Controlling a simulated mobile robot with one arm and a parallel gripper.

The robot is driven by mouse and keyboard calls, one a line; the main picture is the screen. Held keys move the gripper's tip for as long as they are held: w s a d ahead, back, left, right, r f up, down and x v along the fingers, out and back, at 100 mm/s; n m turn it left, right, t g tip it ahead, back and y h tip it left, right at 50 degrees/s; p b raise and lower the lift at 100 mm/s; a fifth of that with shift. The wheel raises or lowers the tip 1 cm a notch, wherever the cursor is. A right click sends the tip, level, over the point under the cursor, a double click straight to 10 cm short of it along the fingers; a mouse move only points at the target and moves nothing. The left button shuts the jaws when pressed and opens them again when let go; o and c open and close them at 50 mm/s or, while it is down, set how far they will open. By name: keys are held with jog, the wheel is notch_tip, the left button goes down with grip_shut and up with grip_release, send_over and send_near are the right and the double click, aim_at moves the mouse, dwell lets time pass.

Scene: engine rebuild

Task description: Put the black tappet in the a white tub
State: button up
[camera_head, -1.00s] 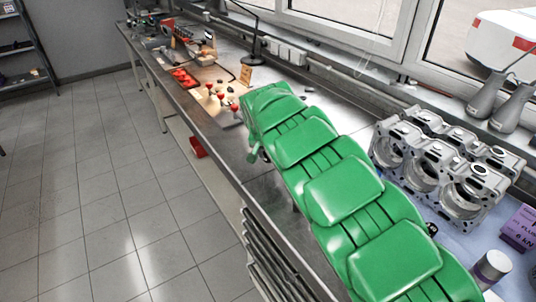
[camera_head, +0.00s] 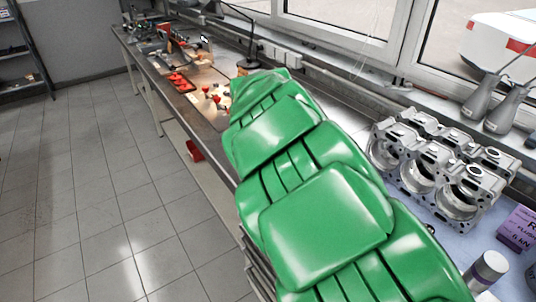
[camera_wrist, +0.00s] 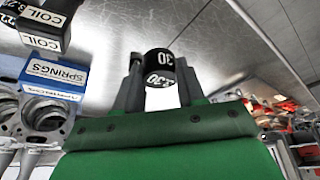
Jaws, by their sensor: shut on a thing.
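In the wrist view my gripper (camera_wrist: 158,88) is shut on a black cylinder marked "30", which I take to be the black tappet (camera_wrist: 159,64). The tappet sits between the two grey fingers, with a bright white patch showing just below it. In the head view my green arm hides the gripper and the tappet. I cannot make out a white tub in either view.
A silver engine block (camera_head: 435,170) stands on the bench right of my arm. A purple box (camera_head: 518,228) and a silver-topped can (camera_head: 487,268) stand nearer. A blue and white springs box (camera_wrist: 54,78) and a black coil box (camera_wrist: 44,30) show in the wrist view. Red-topped parts lie farther along the bench.

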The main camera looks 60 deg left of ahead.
jog(key=shift+s+d+r, duration=0.3)
jog(key=shift+d, duration=0.3)
jog(key=shift+s+d+r, duration=0.25)
jog(key=shift+d+r, duration=0.05)
jog(key=shift+d, duration=0.25)
jog(key=shift+s+d+r, duration=0.3)
jog(key=shift+d, duration=0.3)
